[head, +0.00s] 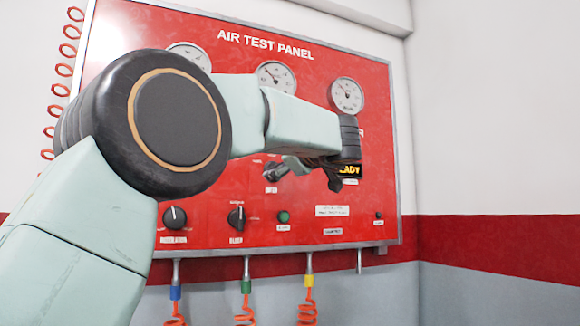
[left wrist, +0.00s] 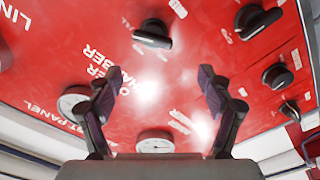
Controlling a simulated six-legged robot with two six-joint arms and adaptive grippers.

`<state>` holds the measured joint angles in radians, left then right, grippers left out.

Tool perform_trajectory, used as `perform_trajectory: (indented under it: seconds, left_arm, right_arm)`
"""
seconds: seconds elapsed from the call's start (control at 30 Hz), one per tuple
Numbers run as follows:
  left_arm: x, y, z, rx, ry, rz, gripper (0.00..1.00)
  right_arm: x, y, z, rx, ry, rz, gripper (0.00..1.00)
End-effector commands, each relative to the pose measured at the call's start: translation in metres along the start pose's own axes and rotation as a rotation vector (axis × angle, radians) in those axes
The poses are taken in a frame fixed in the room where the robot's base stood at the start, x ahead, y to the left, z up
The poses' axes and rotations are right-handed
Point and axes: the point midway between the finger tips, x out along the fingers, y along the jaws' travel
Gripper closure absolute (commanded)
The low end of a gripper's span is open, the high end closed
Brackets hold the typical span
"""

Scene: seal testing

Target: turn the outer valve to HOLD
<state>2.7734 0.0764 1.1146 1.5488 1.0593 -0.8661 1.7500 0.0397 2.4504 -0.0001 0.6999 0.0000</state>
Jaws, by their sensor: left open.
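My left gripper (head: 297,167) is in front of the panel, just right of that label. In the left wrist view the left gripper (left wrist: 156,80) is open and empty, with its two dark fingers spread. A black knob (left wrist: 152,35) sits on the red panel beyond the fingertips, apart from them. It looks like the outer valve, but its label and setting cannot be read.
Three gauges, one of them at the right (head: 347,95), line the top of the panel. A modulator knob (head: 174,217) and a bleed knob (head: 237,217) are lower down. A green button (head: 284,216) is beside them. Orange coiled hoses (head: 307,312) hang below. A white wall is right.

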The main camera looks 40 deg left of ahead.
Motion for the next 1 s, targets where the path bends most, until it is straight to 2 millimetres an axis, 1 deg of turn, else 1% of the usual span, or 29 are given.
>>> perform_trajectory:
  seconds: [0.2,0.33,0.47,0.57,0.8,1.0]
  left_arm:
    - [0.002,-0.001,-0.003,0.175,0.002,-0.001,0.21]
    - [0.003,-0.002,-0.004,0.247,0.003,-0.003,0.21]
    - [0.006,-0.003,-0.005,0.281,0.003,-0.005,0.21]
    - [0.015,-0.003,-0.005,0.282,0.002,-0.007,0.21]
    - [0.052,-0.002,-0.005,0.282,0.001,-0.006,0.21]
    - [0.074,0.000,-0.004,0.281,0.001,-0.002,0.21]
  right_arm:
    - [0.000,0.000,0.000,0.000,0.001,0.000,0.41]
    - [0.000,0.000,0.000,0.000,0.001,0.000,0.41]
    - [-0.001,0.000,0.000,0.000,0.001,0.000,0.41]
    - [-0.004,0.000,0.000,0.000,0.001,0.000,0.41]
    - [-0.015,0.000,0.000,0.000,0.000,0.000,0.41]
    - [-0.022,0.000,0.000,0.000,0.001,0.000,0.41]
